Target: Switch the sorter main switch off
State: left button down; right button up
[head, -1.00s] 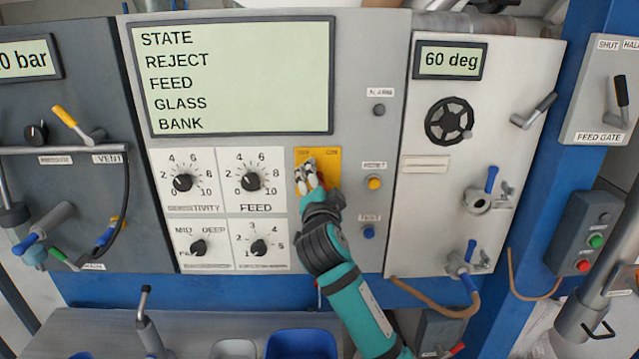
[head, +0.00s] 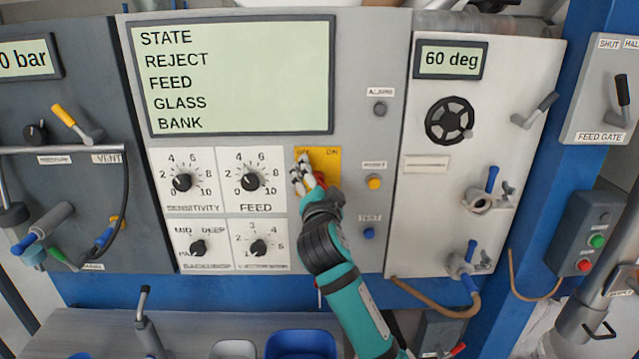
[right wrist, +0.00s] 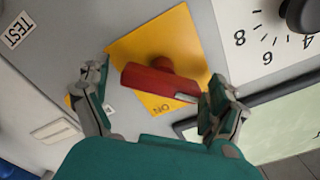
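The sorter main switch is a red handle (right wrist: 160,82) on a yellow plate (head: 331,160) in the grey panel. In the right wrist view the plate (right wrist: 183,38) shows an ON mark beside the handle. My right gripper (head: 303,178) is in front of the plate's left part and mostly hides the handle. In the right wrist view its fingers (right wrist: 158,100) are apart, one at each end of the handle; the right finger is close to or touching it. My left gripper is not in view.
Dials (head: 250,182) sit left of the plate. A yellow button (head: 374,182) and a blue button (head: 368,233) are to its right. The display (head: 235,78) above lists STATE, REJECT, FEED, GLASS and BANK. A blue bin (head: 302,343) stands below.

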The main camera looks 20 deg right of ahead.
jog(key=shift+s+a, duration=0.1)
jog(key=shift+s, duration=0.05)
jog(key=v, duration=1.1)
jog(key=shift+s, duration=0.35)
jog(key=shift+a, duration=0.1)
